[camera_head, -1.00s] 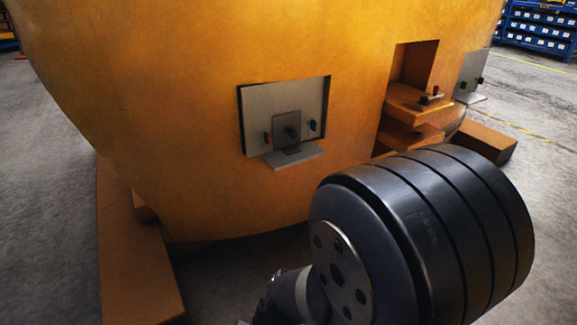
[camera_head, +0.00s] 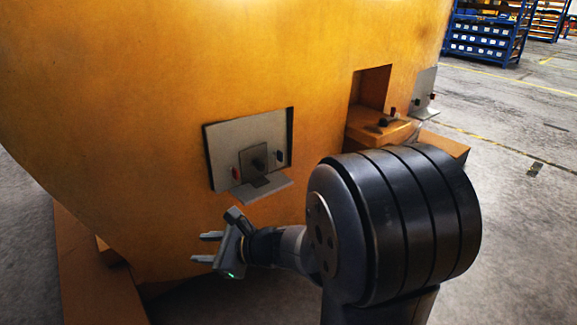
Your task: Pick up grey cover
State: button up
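A light grey plate (camera_head: 225,146) sits in a shallow recess in the curved yellow casting (camera_head: 120,100). In front of it stands a smaller, darker grey square cover (camera_head: 248,161) with a black knob (camera_head: 259,164). The cover is by a small grey ledge (camera_head: 262,190). A red piece (camera_head: 236,173) is left of it and a dark blue piece (camera_head: 280,156) is right of it. My gripper (camera_head: 205,247) is below and left of the ledge, pointing left. Its two fingers are apart with nothing between them.
A square opening with an orange shelf (camera_head: 378,132) holds small dark and red parts (camera_head: 393,112). Another grey plate with a ledge (camera_head: 424,92) is further right. An orange beam (camera_head: 90,270) lies at lower left. Blue racks (camera_head: 487,38) stand far behind.

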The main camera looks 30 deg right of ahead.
aim_at(254, 160)
jog(key=i+z, duration=0.15)
jog(key=z, duration=0.3)
jog(key=i+j+z, duration=0.15)
jog(key=z, duration=0.3)
jog(key=i+j+z, duration=0.1)
jog(key=j+z, duration=0.15)
jog(key=z, duration=0.2)
jog(key=i+j, duration=0.25)
jog(key=j, duration=0.2)
